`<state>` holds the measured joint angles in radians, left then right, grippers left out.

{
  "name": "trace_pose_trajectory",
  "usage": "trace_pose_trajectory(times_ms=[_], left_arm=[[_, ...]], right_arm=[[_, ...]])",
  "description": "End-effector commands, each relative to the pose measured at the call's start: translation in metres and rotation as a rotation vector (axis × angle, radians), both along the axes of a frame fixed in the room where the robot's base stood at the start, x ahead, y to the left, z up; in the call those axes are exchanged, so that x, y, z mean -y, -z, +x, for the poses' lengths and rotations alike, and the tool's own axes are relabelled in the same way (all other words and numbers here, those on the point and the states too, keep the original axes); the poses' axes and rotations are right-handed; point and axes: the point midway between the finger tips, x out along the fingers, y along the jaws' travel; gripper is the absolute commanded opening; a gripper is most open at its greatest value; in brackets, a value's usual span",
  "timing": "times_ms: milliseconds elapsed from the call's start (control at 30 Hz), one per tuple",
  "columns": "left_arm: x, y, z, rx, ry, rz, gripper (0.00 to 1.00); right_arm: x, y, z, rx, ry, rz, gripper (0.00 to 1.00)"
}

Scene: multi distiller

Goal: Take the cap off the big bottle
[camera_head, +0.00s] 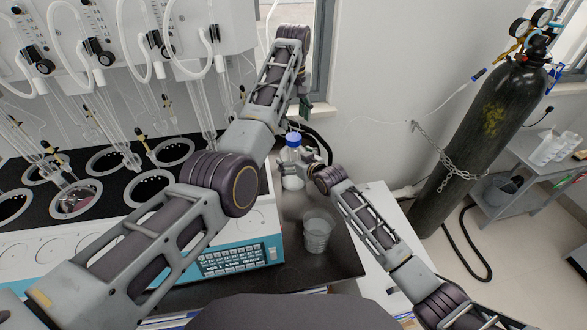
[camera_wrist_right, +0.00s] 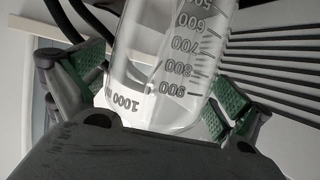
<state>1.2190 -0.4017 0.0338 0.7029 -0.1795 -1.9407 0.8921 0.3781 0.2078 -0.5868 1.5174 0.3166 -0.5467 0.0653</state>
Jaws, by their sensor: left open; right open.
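The big bottle (camera_head: 292,176) is clear, with printed volume marks, and stands at the back of the dark bench behind a glass beaker. Its blue cap (camera_head: 293,139) is on top. My right gripper (camera_head: 298,170) is at the bottle's body. In the right wrist view the bottle (camera_wrist_right: 165,60) is between the green-padded fingers of my right gripper (camera_wrist_right: 155,85), which is open around it; I cannot tell whether a pad touches the glass. My left gripper (camera_head: 305,108) is open, above and slightly right of the cap, its fingertips small and partly hidden by the arm.
A glass beaker (camera_head: 317,233) stands in front of the bottle. The distiller (camera_head: 190,262) with its glass tubes and heating wells fills the left. A black gas cylinder (camera_head: 470,140) is chained at the right. Dark bench around the beaker is free.

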Motion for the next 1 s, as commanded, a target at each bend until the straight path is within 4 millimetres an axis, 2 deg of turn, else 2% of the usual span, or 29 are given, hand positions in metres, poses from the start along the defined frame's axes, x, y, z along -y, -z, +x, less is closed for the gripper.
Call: trace_pose_trajectory(times_ms=[467, 1000], left_arm=[[0.0001, 0.0, -0.0001, 0.0, 0.0, 0.0, 0.64], [0.0001, 0.0, -0.0001, 0.0, 0.002, 0.0, 0.64]], right_arm=[[-0.0024, 0.002, 0.0041, 0.0, 0.0, 0.0, 1.0], [-0.0023, 0.0021, 0.004, 0.0, 0.0, -0.001, 0.32]])
